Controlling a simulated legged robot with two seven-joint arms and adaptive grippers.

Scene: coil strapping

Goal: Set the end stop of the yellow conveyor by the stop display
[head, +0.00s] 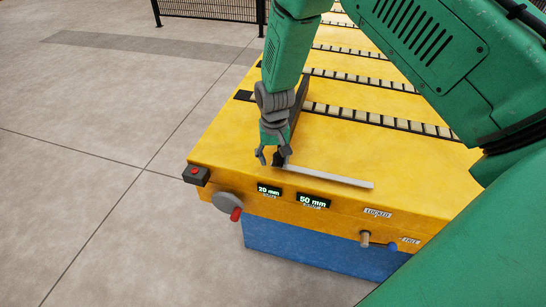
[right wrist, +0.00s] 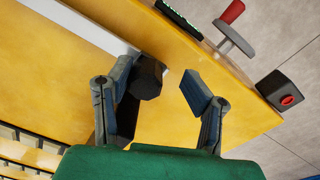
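The yellow conveyor (head: 230,145) has a pale grey bar (head: 335,177), likely the end stop, lying across its top near the front edge. Two lit displays on the front read 20 mm (head: 269,191) and 50 mm (head: 313,201); their small labels are too blurred to read. My right gripper (head: 271,160) is at the bar's left end. In the right wrist view, my right gripper (right wrist: 170,85) is open, with a dark faceted knob (right wrist: 148,78) close to its left finger and a gap to the right finger. I cannot tell whether they touch. My left gripper is out of view.
A grey crank wheel with a red handle (head: 236,214) and a red-button box (head: 197,175) are at the front left. A tan peg (head: 365,239) sits under a LOCKED label (head: 378,212), with a FREE label (head: 411,240) to its right. The floor at left is clear.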

